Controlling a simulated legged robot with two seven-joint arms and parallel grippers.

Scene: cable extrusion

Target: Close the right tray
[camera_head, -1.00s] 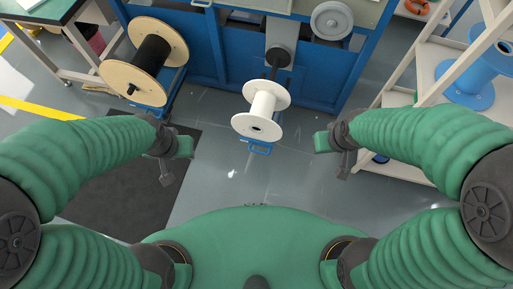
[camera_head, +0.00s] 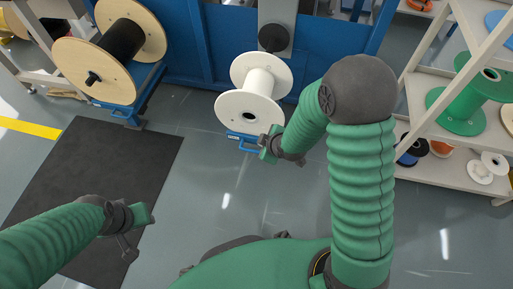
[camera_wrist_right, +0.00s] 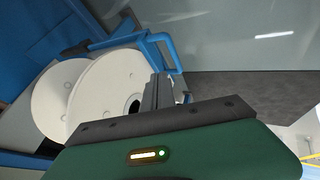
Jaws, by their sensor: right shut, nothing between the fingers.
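The right tray is blue, with a bar handle (camera_head: 240,142) at its front, low under a white spool (camera_head: 248,88). In the right wrist view the handle (camera_wrist_right: 172,48) is a blue loop just beyond the fingers, beside the white spool (camera_wrist_right: 112,92). My right gripper (camera_head: 264,150) is shut and empty, close to the right end of the handle. It also shows in the right wrist view (camera_wrist_right: 159,88); I cannot tell whether it touches the handle. My left gripper (camera_head: 130,248) is over the floor mat at the lower left, away from the tray; its fingers are too small to read.
A wooden spool with black cable (camera_head: 140,30) stands on another blue tray (camera_head: 130,110) at the left. A blue machine frame (camera_head: 215,50) is behind. A shelf rack (camera_head: 415,100) with several spools is at the right. Grey floor in front is clear.

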